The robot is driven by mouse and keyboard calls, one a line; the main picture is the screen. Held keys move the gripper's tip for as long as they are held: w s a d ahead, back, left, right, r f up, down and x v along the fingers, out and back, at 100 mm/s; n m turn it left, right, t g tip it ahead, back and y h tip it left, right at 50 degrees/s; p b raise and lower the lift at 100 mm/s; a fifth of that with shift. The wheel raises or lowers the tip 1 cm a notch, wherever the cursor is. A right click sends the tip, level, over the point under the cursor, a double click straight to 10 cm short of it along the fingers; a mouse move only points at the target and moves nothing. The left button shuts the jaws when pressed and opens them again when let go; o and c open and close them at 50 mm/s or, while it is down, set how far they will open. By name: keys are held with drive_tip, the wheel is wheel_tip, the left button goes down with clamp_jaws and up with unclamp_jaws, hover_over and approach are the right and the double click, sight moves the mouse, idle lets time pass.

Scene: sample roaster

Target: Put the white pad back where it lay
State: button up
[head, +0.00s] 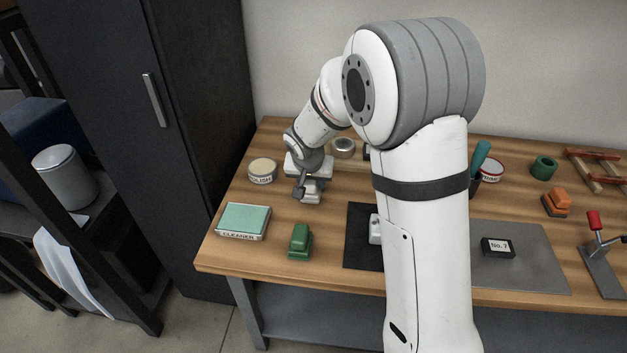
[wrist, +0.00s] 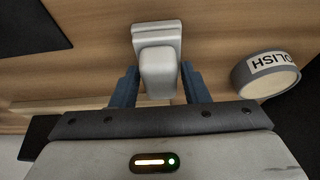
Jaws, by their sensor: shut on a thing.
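The white pad (wrist: 158,38) is a pale block with a wider flat base and a raised grip. My gripper (wrist: 160,84) is shut on its raised part, with one dark blue finger on each side in the wrist view. In the head view my gripper (head: 304,186) is over the left rear of the wooden table, with the white pad (head: 312,197) below it. The pad is at or just above the tabletop; I cannot tell whether it touches. The polish tin (head: 262,170) stands to its left, and also shows in the wrist view (wrist: 266,76).
A tray marked cleaner (head: 242,236) with a green top and a green block (head: 300,240) stand at the front left. A black mat (head: 359,250) is partly behind my arm. A metal tin (head: 343,147) stands behind. The wood around the pad is clear.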

drive_tip(key=o, duration=0.9)
drive_tip(key=shift+o, duration=0.2)
drive_tip(key=shift+r, duration=0.15)
drive_tip(key=d+p+v, duration=0.1)
drive_tip(key=p+v, duration=0.1)
drive_tip(key=v, duration=1)
drive_tip(key=s+d+n+g, duration=0.1)
drive_tip(key=s+d, duration=0.5)
drive_tip(key=s, duration=0.5)
drive_tip(key=s+d+r+n+g, duration=0.1)
drive_tip(key=s+d, duration=0.5)
drive_tip(key=s, duration=0.6)
drive_tip(key=shift+s+r+g+y, duration=0.2)
drive_tip(key=shift+r+g+y, duration=0.1)
drive_tip(key=shift+g+y, duration=0.1)
drive_tip(key=shift+d, duration=0.1)
